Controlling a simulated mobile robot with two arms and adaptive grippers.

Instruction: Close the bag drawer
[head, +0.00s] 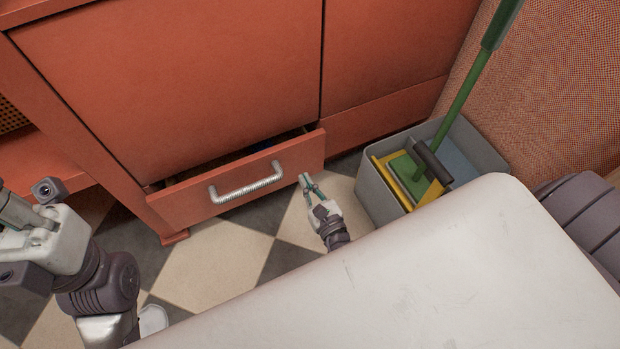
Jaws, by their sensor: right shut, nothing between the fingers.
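The bag drawer is an orange-red drawer (296,160) low in the cabinet, with a silver bar handle (246,190) on its front. It stands partly open, with a dark gap above its front and a bit of blue inside. My right gripper (306,180) is shut and empty, with its fingertips close to the right part of the drawer front. I cannot tell whether they touch it. My left arm is at the left edge. Its gripper (12,212) is partly cut off by the frame, and its jaws do not show clearly.
A grey bin (377,196) with a green-handled mop and yellow items stands right of the drawer. The orange cabinet (180,80) rises above the drawer. The checkered floor (215,258) in front is clear. My white base fills the lower right.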

